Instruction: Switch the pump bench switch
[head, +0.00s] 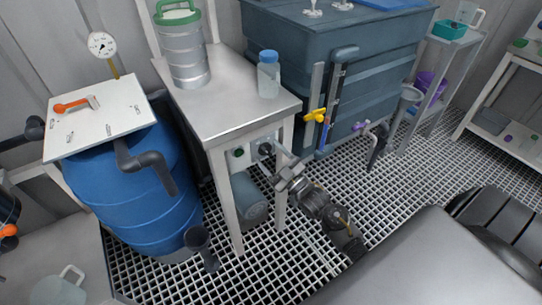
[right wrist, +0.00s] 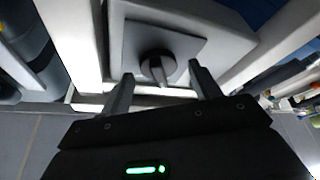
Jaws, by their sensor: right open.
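The pump bench (head: 235,108) is a white-legged table with a grey metal top. A light box under its front edge carries the switch (head: 265,149), a dark rotary knob on a grey plate, with a green spot left of it. In the right wrist view the knob (right wrist: 157,66) shows a lighter lever pointing down in the picture. My right gripper (head: 279,168) is open and empty in front of the box. In the right wrist view its fingers (right wrist: 161,71) stand either side of the knob, apart from it; whether the tips touch the plate is unclear. My left gripper is not in view.
A blue barrel (head: 140,195) with a white lid board stands left of the bench. A steel canister (head: 184,55) and a blue-capped bottle (head: 268,76) stand on top. Grating covers the floor.

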